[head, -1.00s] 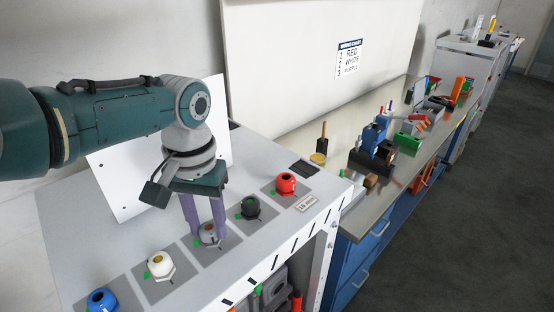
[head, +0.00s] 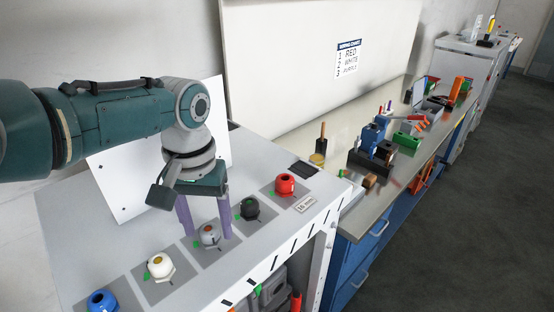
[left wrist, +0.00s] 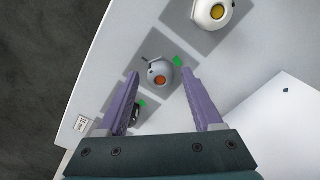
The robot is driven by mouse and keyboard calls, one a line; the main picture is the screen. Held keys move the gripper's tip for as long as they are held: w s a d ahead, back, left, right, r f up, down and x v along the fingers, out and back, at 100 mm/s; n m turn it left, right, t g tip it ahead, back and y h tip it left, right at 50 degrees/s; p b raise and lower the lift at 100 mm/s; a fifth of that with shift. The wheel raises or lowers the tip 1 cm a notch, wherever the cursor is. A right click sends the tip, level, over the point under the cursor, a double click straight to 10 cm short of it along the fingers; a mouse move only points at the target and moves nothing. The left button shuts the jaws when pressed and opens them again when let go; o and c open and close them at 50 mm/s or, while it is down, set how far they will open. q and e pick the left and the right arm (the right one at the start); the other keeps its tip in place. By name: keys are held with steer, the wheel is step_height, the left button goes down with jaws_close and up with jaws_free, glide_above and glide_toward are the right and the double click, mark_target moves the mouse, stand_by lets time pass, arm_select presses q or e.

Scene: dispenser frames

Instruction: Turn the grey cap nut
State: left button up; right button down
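The grey cap nut (head: 209,236) sits on a dark grey square of the sloped panel, between the white and black nuts. In the left wrist view, the grey cap nut (left wrist: 158,75) has an orange-red centre and a small dark tab; a green mark (left wrist: 178,61) lies beside it. My left gripper (head: 207,232) points down over it. In the left wrist view, my left gripper (left wrist: 162,72) is open, one purple finger on each side of the nut, with gaps showing. My right gripper is not in view.
A white nut (head: 160,265) and a blue nut (head: 101,301) sit nearer; a black nut (head: 250,207) and a red nut (head: 285,184) sit farther along. A white plate (head: 112,184) stands behind. A bench (head: 345,219) with several tools lies to the right.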

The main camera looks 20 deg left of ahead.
mark_target(208, 228)
arm_select(q)
steer(key=shift+r, duration=0.2)
step_height(208, 228, up, 9)
steer(key=shift+f+p, duration=0.2)
steer(key=shift+p, duration=0.75)
steer(key=shift+r, duration=0.45)
